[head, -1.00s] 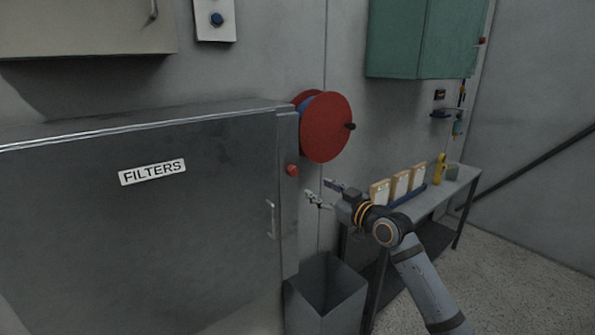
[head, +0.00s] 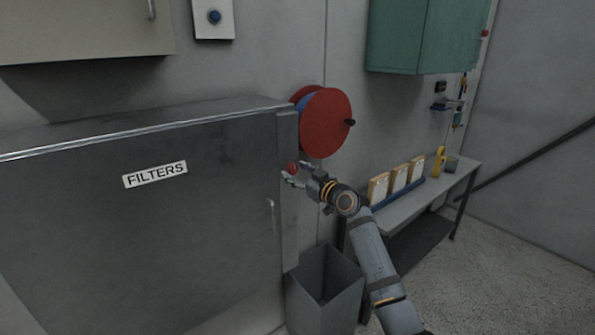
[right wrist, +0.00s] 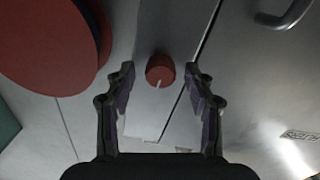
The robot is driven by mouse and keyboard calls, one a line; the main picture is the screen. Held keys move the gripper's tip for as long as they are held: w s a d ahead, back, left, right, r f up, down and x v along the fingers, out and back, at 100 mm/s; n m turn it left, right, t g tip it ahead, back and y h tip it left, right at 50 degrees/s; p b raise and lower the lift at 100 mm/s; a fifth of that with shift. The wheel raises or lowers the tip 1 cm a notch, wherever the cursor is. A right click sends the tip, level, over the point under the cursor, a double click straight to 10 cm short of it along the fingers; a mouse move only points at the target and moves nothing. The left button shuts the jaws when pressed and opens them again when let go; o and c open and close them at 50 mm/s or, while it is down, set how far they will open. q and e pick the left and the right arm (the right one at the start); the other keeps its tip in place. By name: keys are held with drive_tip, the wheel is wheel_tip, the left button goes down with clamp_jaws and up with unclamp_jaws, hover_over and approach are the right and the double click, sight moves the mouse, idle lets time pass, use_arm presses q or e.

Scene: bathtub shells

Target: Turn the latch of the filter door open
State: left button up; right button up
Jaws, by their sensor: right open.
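The filter door (head: 150,220) is a dark grey metal panel with a white FILTERS label (head: 155,174). A red round latch knob (head: 292,169) sits on the frame strip just right of the door. In the right wrist view the red latch knob (right wrist: 160,70), with a pale line on it, lies between and beyond the two fingertips. My right gripper (head: 295,176) is open and close to the knob, its fingers pointing left; it shows open in the right wrist view too (right wrist: 162,78). No contact can be made out. My left gripper is out of view.
A red hose reel (head: 326,122) stands just above and right of the knob. A door handle (head: 272,215) is below left. A grey bin (head: 325,285) is beneath my right arm. A bench (head: 425,195) stands to the right.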

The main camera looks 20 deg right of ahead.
drive_tip(key=shift+c, duration=0.3)
clamp_jaws()
drive_tip(key=shift+m, duration=0.4)
drive_tip(key=m, duration=0.3)
drive_tip(key=m+p, duration=0.1)
drive_tip(key=m, duration=0.3)
drive_tip(key=shift+m, duration=0.3)
drive_tip(key=m+p, duration=0.1)
drive_tip(key=m, duration=0.3)
drive_tip(key=shift+a+r+m+p, duration=0.1)
drive_tip(key=shift+m+p, duration=0.2)
drive_tip(key=shift+p, duration=0.1)
drive_tip(key=m+p, duration=0.2)
drive_tip(key=m, duration=0.2)
drive_tip(key=shift+m, duration=0.4)
